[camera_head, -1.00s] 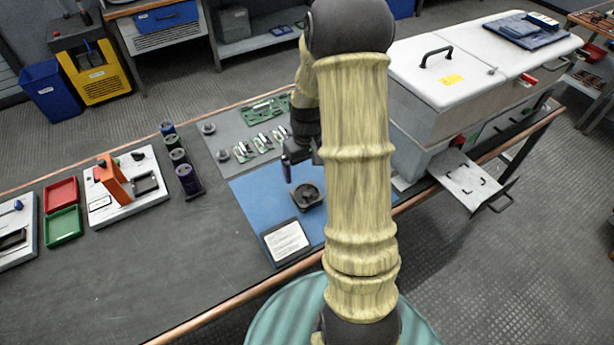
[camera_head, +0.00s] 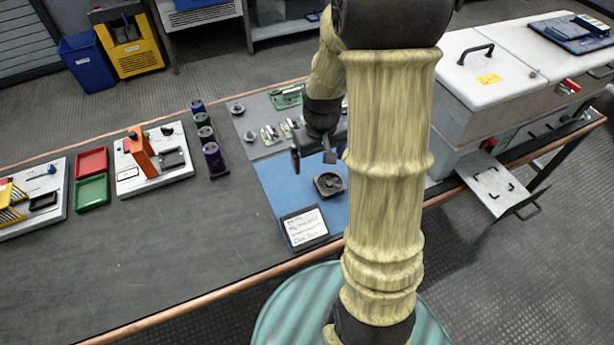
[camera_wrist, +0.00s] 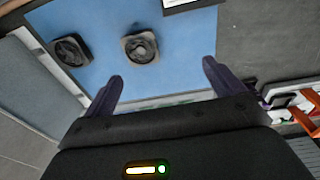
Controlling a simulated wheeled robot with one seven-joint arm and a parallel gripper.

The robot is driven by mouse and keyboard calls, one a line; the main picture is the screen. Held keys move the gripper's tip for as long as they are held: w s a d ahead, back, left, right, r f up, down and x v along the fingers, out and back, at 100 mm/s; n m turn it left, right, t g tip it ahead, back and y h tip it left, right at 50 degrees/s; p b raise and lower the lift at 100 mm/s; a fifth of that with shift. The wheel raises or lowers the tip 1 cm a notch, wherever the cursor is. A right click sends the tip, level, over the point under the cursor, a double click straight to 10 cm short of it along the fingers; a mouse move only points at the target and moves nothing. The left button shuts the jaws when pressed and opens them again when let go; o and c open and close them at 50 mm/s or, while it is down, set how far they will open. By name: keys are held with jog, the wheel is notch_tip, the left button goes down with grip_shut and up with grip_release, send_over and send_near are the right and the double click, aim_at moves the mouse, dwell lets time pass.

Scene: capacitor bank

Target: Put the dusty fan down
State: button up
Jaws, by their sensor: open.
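A greyish-brown, dusty-looking square fan (camera_head: 329,184) lies flat on the blue mat (camera_head: 275,180), near the card at its front edge. It also shows in the wrist view (camera_wrist: 140,47), where a darker second fan (camera_wrist: 70,50) lies beside it on the mat. The second fan is not visible in the head view, where my arm covers part of the mat. My gripper (camera_head: 316,159) is above the mat, just behind the dusty-looking fan. In the wrist view my gripper (camera_wrist: 162,70) is open and empty, its fingers apart from both fans.
A written card (camera_head: 304,228) stands at the mat's front edge. Behind are green circuit boards (camera_head: 288,97). Left are dark cylinders (camera_head: 213,160), an orange-levered fixture (camera_head: 143,155), and red (camera_head: 91,162) and green (camera_head: 92,193) trays. A white-lidded machine (camera_head: 490,75) stands right. The bench front left is clear.

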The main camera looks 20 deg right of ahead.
jog(key=s+a+r+t, duration=0.1)
jog(key=s+a+r, duration=0.3)
jog(key=s+a, duration=0.4)
jog(key=shift+s+r+t, duration=0.3)
jog(key=shift+s, duration=0.2)
